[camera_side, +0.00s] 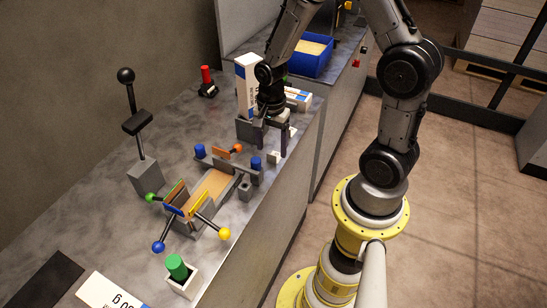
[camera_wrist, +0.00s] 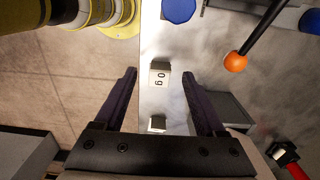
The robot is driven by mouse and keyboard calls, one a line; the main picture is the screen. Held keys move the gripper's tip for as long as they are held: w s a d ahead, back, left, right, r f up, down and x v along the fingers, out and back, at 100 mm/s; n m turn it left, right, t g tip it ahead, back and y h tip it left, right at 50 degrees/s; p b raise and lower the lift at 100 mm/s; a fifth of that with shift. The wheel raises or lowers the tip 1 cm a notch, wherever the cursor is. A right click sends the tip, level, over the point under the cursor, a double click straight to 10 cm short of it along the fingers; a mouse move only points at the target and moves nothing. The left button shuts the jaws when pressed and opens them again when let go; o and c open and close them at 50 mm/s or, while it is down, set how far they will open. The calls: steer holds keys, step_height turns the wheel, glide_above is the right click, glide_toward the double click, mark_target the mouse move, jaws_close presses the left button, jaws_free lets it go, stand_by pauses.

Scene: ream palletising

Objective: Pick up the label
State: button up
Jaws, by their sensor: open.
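In the side view a small white block (camera_side: 274,157) lies just below my gripper (camera_side: 272,151). My gripper points down, open and empty.
A fixture with blue knobs (camera_side: 257,163) and an orange-tipped lever (camera_side: 237,149) is close on the left. The bench edge drops to the floor on the right.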

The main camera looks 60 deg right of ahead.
mark_target(274, 157)
steer(key=shift+f, duration=1.25)
jaws_close()
steer(key=shift+r, duration=0.1)
